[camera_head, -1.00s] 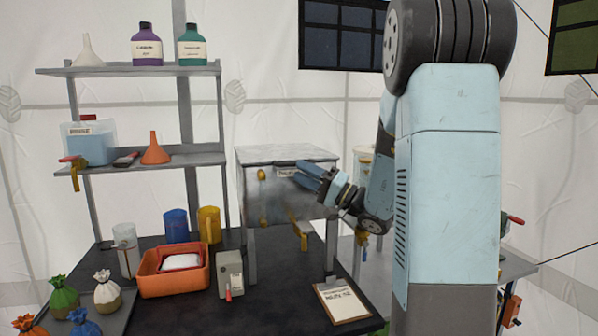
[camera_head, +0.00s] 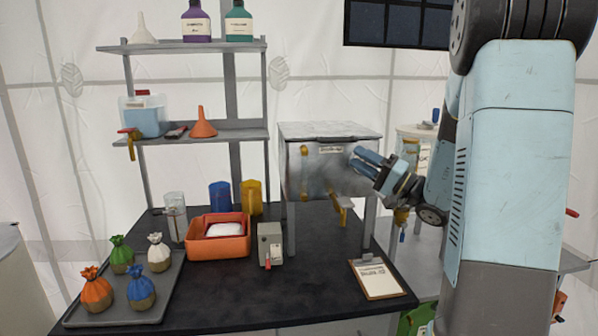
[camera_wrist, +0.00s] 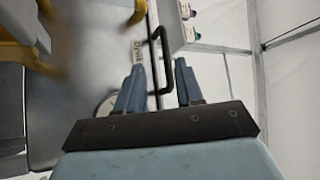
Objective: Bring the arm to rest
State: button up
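My gripper (camera_head: 364,162) is at the front of a grey metal box on legs (camera_head: 325,176), near its right side, in the head view. My arm runs down from the upper right and bends toward the box.
A dark table holds an orange bin (camera_head: 218,246), a grey switch box (camera_head: 270,243), a clipboard (camera_head: 378,279), blue (camera_head: 220,195) and yellow (camera_head: 251,197) jugs, and a tray (camera_head: 150,315) with several tied sacks. Shelves (camera_head: 200,135) with bottles and funnels stand behind, at left.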

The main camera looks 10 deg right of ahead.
jog(key=s+a+f+n+g+h, duration=0.1)
jog(key=s+a+n+g, duration=0.2)
jog(key=s+a+g, duration=1)
jog(key=s+a+f+n+h, duration=0.1)
jog(key=s+a+f+h, duration=0.1)
jog(key=s+f+h, duration=0.35)
jog(key=s+d+r+t+h, duration=0.2)
jog(key=s+d+t+h, duration=0.1)
jog(key=s+d+h, duration=0.5)
jog(key=shift+d+r+t+h, duration=0.15)
jog(key=shift+d+t+h, duration=0.2)
jog(key=shift+h, duration=0.7)
jog(key=shift+o, duration=0.4)
jog(key=shift+w+a, duration=0.1)
